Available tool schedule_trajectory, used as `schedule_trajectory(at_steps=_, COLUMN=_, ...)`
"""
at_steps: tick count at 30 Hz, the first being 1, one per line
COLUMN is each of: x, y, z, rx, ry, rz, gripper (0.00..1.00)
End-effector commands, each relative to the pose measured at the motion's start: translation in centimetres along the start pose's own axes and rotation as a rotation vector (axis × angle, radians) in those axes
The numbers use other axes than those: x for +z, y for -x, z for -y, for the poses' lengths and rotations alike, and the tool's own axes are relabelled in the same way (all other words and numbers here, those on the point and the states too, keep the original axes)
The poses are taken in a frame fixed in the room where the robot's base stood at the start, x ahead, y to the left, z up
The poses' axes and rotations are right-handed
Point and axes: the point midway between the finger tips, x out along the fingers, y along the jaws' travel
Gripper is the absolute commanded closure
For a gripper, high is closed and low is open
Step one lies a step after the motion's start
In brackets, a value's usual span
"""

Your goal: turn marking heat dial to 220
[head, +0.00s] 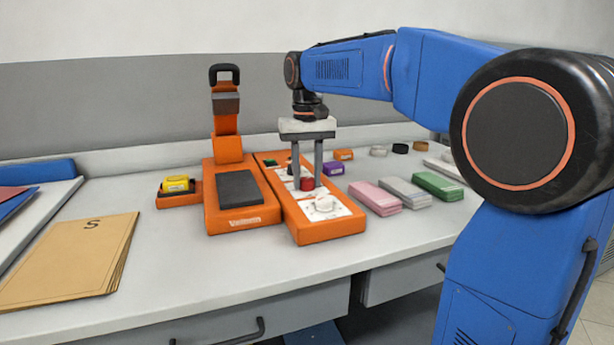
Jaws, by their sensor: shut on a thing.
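An orange marking machine (228,222) stands on the counter, with a dark pad and an upright press arm. Beside it is a long orange control panel (340,228) with white dial plates. A white dial (325,203) sits at the panel's near end. A red knob (307,184) sits farther back. My gripper (307,183) points straight down over the panel, with its two grey fingers on either side of the red knob and shut on it. The dial markings are too small to read, so I cannot tell where 220 is or which control is the heat dial.
Yellow pads (178,184) lie left of the machine. Pink (376,198), grey (405,193) and green (437,186) blocks lie to the right, with a purple block (333,168) nearer the gripper. Tan folders (75,258) lie at the left. The counter's front strip is clear.

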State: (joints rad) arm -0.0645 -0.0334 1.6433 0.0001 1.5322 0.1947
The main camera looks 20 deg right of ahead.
Motion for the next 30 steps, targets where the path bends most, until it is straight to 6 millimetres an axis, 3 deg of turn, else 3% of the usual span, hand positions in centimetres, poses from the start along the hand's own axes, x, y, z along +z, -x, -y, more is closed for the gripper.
schedule_trajectory(at_steps=15, x=-0.09, y=0.11, z=0.0, rx=-0.001, ry=-0.455, rz=-0.004, gripper=0.9)
schedule_trajectory(at_steps=30, x=-0.1, y=0.12, z=-0.01, rx=-0.002, ry=-0.659, rz=-0.004, gripper=0.9)
